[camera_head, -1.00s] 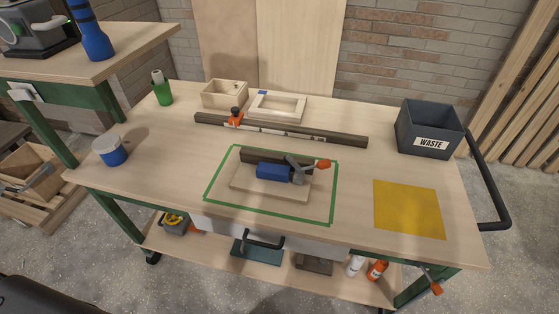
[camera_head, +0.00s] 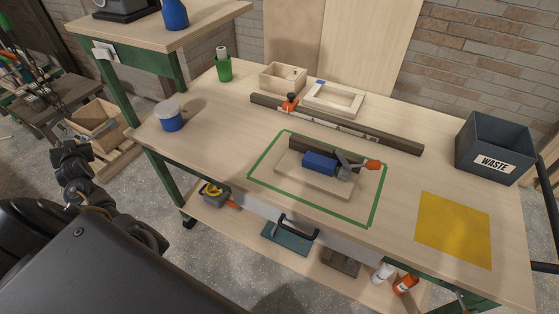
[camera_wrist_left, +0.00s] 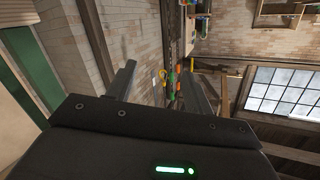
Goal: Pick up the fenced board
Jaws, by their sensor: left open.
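The fenced board (camera_head: 310,181) lies flat on the workbench inside a green tape outline (camera_head: 308,203). It is a pale wooden board with a dark fence (camera_head: 300,147) along its back edge. A blue block (camera_head: 319,163) and a grey toggle clamp with an orange handle (camera_head: 357,168) sit on it. My left gripper (camera_wrist_left: 160,88) is open and empty in the left wrist view, its two dark fingers apart and away from the bench. My left arm shows at the left of the head view, well clear of the board. My right gripper is not in view.
A long dark rail (camera_head: 335,125), a wooden box (camera_head: 283,76) and a pale frame (camera_head: 335,98) are behind the board. A waste bin (camera_head: 495,148) and yellow mat (camera_head: 453,230) are to the right. A blue tub (camera_head: 169,116) and green cup (camera_head: 223,68) stand left.

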